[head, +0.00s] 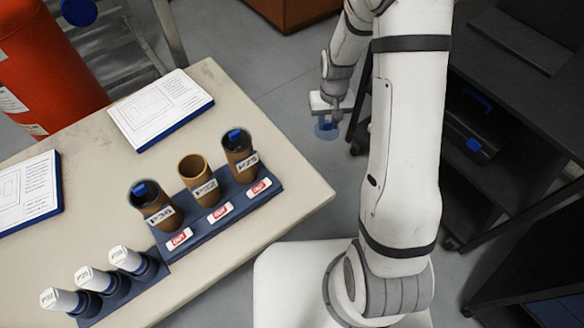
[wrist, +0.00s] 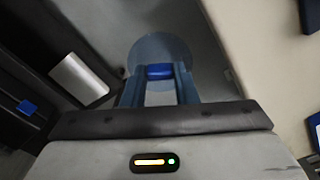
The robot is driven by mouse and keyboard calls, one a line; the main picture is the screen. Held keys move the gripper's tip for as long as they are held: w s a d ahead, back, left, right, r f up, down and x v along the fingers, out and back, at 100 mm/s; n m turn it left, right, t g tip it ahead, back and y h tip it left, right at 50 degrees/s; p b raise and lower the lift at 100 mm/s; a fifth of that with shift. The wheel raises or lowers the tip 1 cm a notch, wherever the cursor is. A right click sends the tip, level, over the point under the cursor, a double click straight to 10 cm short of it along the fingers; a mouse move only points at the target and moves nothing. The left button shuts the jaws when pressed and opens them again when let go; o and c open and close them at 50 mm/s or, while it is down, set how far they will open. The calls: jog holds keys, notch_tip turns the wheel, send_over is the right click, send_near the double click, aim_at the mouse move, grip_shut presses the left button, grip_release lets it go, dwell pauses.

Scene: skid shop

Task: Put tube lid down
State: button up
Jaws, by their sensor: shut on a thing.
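My gripper (head: 330,112) is shut on a round, see-through blue tube lid (head: 326,132) by its small blue handle. It holds the lid in the air over the floor, right of the table's corner. In the wrist view the lid (wrist: 160,48) shows just beyond my fingertips (wrist: 160,74). A brown tube (head: 200,186) marked P32 stands open in the middle of the dark blue rack (head: 232,218). The brown tubes on either side, P36 (head: 158,214) and P75 (head: 242,162), have lids with blue handles.
The beige table (head: 285,160) has bare room right of the rack. White-topped tubes (head: 98,280) stand at lower left. Papers on blue-edged boards (head: 163,105) lie behind. A red cylinder (head: 42,60) stands at left. Dark shelving (head: 490,110) is at right.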

jog(key=s+a+r+n+b, duration=0.4)
jog(key=s+a+n+b, duration=0.2)
jog(key=s+a+b, duration=0.4)
jog(key=f, duration=0.6)
jog(key=w+a+f+p, duration=0.1)
jog(key=f, duration=0.2)
jog(key=shift+w+f, duration=0.1)
jog(key=shift+f, duration=0.25)
jog(key=shift+f, duration=0.15)
jog(key=o, duration=0.9)
jog(key=shift+o, duration=0.2)
